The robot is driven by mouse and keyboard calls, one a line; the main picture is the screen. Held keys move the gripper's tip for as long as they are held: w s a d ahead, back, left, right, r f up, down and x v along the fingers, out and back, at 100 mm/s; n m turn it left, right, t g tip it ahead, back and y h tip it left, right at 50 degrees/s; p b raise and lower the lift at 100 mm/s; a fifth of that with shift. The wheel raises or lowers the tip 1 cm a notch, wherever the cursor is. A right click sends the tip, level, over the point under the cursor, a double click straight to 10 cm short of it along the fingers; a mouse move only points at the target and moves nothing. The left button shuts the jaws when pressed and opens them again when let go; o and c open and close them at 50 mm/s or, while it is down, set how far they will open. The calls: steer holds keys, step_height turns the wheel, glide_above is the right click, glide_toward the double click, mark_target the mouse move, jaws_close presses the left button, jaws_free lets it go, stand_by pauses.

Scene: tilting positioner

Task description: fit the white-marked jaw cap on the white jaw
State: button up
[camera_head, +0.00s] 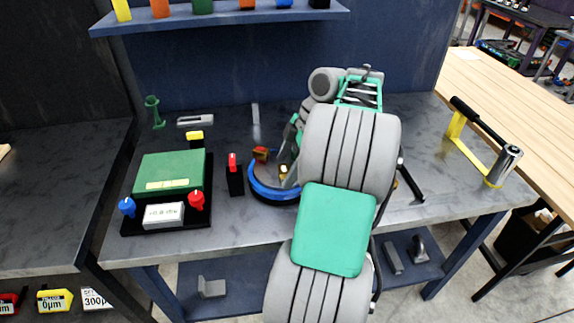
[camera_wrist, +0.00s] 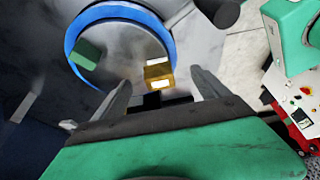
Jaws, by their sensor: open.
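The tilting positioner shows in the wrist view as a grey disc in a blue ring (camera_wrist: 72,40), and in the head view its blue ring (camera_head: 262,192) is partly behind my arm. A gold block with white marks (camera_wrist: 157,74) is near the disc's lower right edge; I cannot tell whether it is the white jaw, the cap, or both. A green block (camera_wrist: 86,56) is on the disc's left. My gripper (camera_wrist: 160,80) is open, its fingers either side of the gold block in the picture; contact is not clear.
A black tray (camera_head: 146,224) with a green box (camera_head: 170,172) stands left of the positioner. A red-topped black stand (camera_head: 234,178) is close to the ring. A yellow-framed tool (camera_head: 470,158) is at right. A shelf (camera_head: 225,20) runs along the back.

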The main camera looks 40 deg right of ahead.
step_height(320, 180, up, 7)
steer(key=p, duration=0.7)
steer(key=shift+s+d, duration=0.3)
steer(key=shift+d, duration=0.15)
steer(key=w+a+r+m+h, duration=0.1)
steer(key=w+a+r+m, duration=0.15)
steer(key=a, duration=0.85)
steer(key=w+a+r+m+h, duration=0.15)
steer(key=a+m, duration=0.25)
steer(key=a, duration=0.7)
steer(key=s+a+f+m+t+h, duration=0.1)
steer(key=s+a+f+m, duration=0.3)
steer(key=s+a, duration=0.3)
steer(key=shift+s+m, duration=0.35)
